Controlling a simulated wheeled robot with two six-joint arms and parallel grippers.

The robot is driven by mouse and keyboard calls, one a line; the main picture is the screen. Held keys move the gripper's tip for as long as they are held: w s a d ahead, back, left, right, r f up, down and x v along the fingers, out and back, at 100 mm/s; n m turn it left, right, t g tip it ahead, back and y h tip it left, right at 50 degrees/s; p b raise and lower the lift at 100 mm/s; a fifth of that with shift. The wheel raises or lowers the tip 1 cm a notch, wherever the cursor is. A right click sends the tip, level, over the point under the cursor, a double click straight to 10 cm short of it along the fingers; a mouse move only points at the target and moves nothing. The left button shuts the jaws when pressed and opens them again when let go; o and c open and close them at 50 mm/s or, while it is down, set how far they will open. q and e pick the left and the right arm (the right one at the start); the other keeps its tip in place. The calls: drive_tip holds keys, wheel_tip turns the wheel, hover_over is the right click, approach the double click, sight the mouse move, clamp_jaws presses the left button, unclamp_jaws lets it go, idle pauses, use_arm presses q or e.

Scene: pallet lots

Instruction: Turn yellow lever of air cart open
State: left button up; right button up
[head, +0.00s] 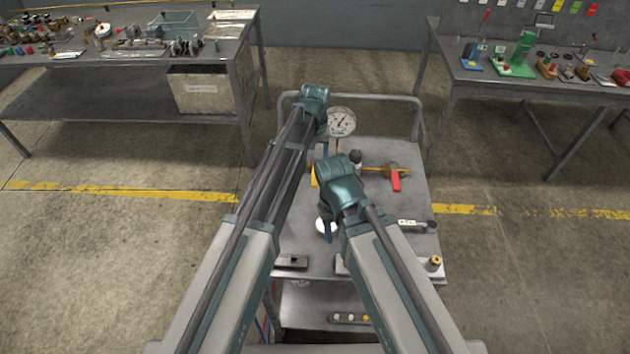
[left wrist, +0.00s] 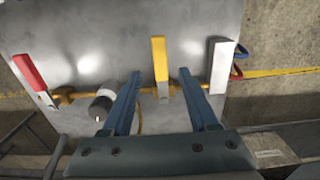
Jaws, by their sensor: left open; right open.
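The air cart (head: 400,255) stands before me with a brass pipe (left wrist: 78,96) across its top. The yellow lever (left wrist: 159,58) lies crosswise to that pipe in the left wrist view. Only a yellow sliver (head: 315,177) of it shows in the head view, beside my left arm. My left gripper (left wrist: 160,74) is open, with one blue finger on each side of the lever's pivot end; I see a gap on both sides. My right gripper (head: 328,231) is open over the cart's near-left part, mostly hidden by its own wrist.
A red lever (left wrist: 29,72) and a white lever (left wrist: 221,66) flank the yellow one. A round gauge (head: 341,122) stands at the cart's back, near my left wrist. Loaded benches stand at the back left (head: 110,90) and back right (head: 535,88). The floor beside the cart is clear.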

sight(315, 177)
use_arm(q)
wheel_tip(315, 177, down, 7)
drive_tip(key=b, duration=0.5)
drive_tip(key=shift+b, duration=0.4)
use_arm(e)
wheel_tip(315, 177, down, 7)
use_arm(q)
drive_tip(key=shift+r, duration=0.1)
use_arm(e)
drive_tip(key=shift+r, duration=0.1)
use_arm(q)
clamp_jaws()
idle(0.3)
